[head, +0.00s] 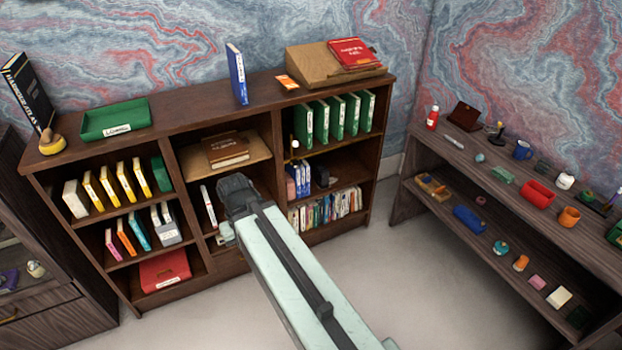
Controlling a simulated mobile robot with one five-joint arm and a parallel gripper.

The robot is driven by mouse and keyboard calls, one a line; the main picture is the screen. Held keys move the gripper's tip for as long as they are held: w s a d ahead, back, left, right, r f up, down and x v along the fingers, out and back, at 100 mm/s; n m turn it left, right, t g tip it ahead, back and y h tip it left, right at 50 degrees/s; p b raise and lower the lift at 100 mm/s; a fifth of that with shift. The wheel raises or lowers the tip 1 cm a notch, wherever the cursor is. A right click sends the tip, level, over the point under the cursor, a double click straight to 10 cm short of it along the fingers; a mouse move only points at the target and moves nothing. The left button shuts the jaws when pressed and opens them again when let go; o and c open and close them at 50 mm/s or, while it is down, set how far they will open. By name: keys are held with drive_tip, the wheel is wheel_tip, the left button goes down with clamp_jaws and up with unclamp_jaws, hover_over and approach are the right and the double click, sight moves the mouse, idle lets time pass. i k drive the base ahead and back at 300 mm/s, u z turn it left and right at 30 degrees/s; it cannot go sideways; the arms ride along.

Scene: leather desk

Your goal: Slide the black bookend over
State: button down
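A small black block that looks like the black bookend (321,176) stands in the right bay of the bookcase, on the middle shelf. It is just right of a short row of blue and pink books (299,178); I cannot tell whether they touch. My gripper (236,188) is in front of the bookcase's middle bay, left of the black block and apart from it. My pale green arm reaches in from the bottom right. The fingertips are dark and small, and I cannot see whether they are open or shut.
The brown bookcase (190,108) has upright dividers between its bays. Green binders (335,118) stand above the black block and a row of books (326,208) below it. Free shelf shows right of the block.

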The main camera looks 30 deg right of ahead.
sight(321, 172)
drive_tip(key=i, duration=0.95)
